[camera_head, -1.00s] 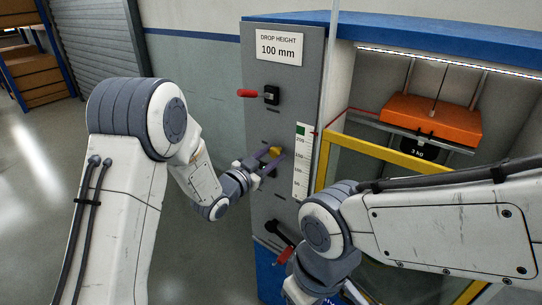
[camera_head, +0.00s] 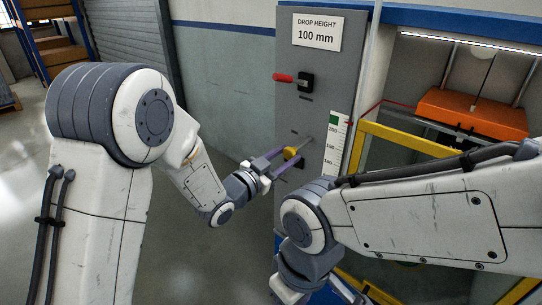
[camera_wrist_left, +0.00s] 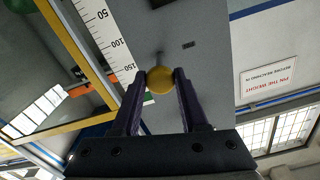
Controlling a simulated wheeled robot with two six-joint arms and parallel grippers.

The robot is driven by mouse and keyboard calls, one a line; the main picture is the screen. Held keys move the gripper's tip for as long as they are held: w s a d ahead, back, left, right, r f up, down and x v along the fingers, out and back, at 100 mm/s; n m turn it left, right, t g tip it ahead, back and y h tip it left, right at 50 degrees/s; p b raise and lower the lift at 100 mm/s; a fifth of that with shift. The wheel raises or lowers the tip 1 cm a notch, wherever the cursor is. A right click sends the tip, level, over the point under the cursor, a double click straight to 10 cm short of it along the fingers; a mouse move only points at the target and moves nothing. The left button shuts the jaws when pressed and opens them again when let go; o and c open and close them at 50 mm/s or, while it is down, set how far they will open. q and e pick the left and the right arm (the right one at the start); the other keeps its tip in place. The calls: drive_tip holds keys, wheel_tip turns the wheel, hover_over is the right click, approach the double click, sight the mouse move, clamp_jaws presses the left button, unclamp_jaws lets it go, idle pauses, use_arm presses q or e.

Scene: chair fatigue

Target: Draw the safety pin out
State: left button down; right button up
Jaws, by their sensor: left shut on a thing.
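The safety pin has a round yellow knob (camera_head: 290,153), just in front of the grey panel (camera_head: 311,100). A thin shaft appears to run from the knob toward the panel; I cannot tell whether its tip is still inside. My left gripper (camera_head: 285,160) is shut on the knob, with one dark finger on each side. In the left wrist view the knob (camera_wrist_left: 159,80) sits between the fingertips, and it hides most of the shaft.
A red handle (camera_head: 283,77) sticks out of the panel above the pin. A white scale (camera_head: 335,148) is right of the pin. A yellow frame (camera_head: 408,137) and an orange weight (camera_head: 470,112) stand at the right. Open floor lies left of the panel.

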use_arm(q)
drive_tip(key=shift+s+a+f, duration=0.1)
drive_tip(key=c, duration=0.6)
unclamp_jaws()
drive_tip(key=shift+a, duration=0.1)
drive_tip(key=shift+o, duration=0.8)
drive_tip(key=shift+s+a, duration=0.1)
drive_tip(key=shift+d, duration=0.2)
drive_tip(key=b+v, duration=0.5)
drive_tip(key=v, duration=0.5)
drive_tip(key=shift+a, duration=0.2)
drive_tip(key=shift+s, duration=0.1)
